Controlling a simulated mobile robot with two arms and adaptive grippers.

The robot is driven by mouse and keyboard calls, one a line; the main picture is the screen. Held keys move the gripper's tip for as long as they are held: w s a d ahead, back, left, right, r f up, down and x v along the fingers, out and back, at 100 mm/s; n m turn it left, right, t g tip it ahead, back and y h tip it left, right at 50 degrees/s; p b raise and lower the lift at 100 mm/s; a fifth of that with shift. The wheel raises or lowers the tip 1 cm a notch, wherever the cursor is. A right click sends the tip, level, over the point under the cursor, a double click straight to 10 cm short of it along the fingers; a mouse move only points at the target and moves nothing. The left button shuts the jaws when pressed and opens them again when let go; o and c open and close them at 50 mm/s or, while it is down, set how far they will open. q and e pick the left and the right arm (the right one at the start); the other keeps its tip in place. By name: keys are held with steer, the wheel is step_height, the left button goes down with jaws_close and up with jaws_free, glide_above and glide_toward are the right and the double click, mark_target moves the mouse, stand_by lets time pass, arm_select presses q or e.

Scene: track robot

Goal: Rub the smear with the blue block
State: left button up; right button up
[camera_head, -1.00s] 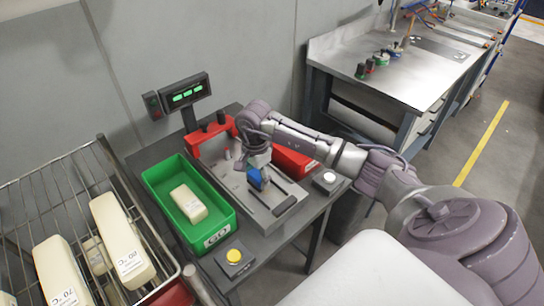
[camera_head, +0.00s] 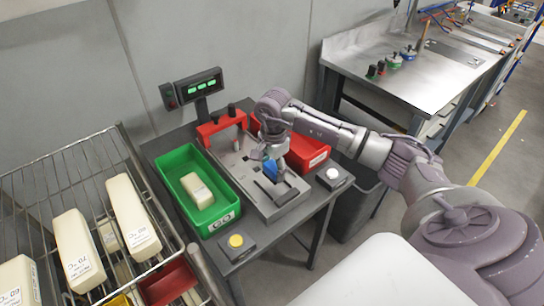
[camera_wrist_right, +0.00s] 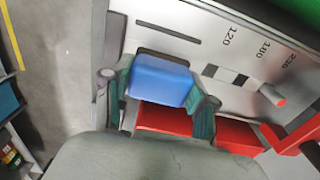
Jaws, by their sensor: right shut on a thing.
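The blue block (camera_head: 271,168) is between the fingers of my right gripper (camera_head: 277,164), over the grey metal plate (camera_head: 228,165) of the fixture on the table. In the right wrist view the blue block (camera_wrist_right: 160,80) sits between the two greenish fingers of the right gripper (camera_wrist_right: 160,92), which is shut on it. A dark rounded patch (camera_wrist_right: 162,54) shows at the block's far edge, but I cannot tell whether it is the smear or a recess. I cannot tell whether the block touches the plate. My left gripper is out of view.
A green bin (camera_head: 222,209) with a cream block (camera_head: 197,188) stands left of the plate, a red bin (camera_head: 308,150) behind it to the right. A yellow button (camera_head: 236,241) and white button (camera_head: 332,173) flank the table. A wire rack (camera_head: 60,172) holds cream blocks at left.

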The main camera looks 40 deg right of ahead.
steer(key=r+p, duration=0.1)
steer(key=r, duration=0.2)
steer(key=shift+s, duration=0.2)
steer(key=shift+r+p, duration=0.3)
steer(key=shift+r, duration=0.05)
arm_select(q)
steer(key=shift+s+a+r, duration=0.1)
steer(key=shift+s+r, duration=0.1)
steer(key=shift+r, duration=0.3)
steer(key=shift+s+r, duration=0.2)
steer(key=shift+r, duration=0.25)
